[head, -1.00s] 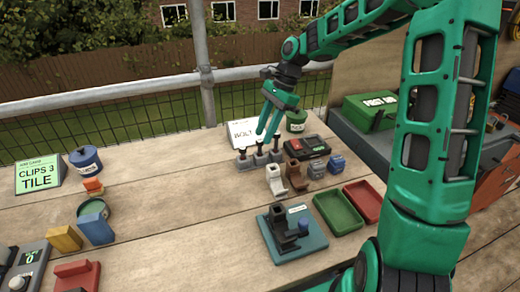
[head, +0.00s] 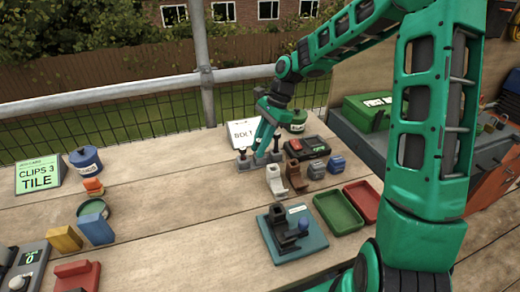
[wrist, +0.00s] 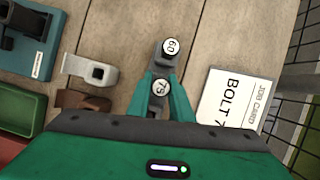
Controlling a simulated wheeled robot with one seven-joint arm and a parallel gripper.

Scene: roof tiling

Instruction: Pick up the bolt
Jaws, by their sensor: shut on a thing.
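A bolt with a round white cap marked 75 (wrist: 160,87) stands in a grey rack (head: 245,164). My gripper (head: 258,152) reaches down to the rack from above, its two green fingers closed on either side of this bolt's head. In the head view, bolts stand to the left (head: 242,154) and right (head: 276,146) of my fingers. The held bolt's shank is hidden.
A job card reading "BOLT 7" (wrist: 232,100), its end cut off, stands beside the rack.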

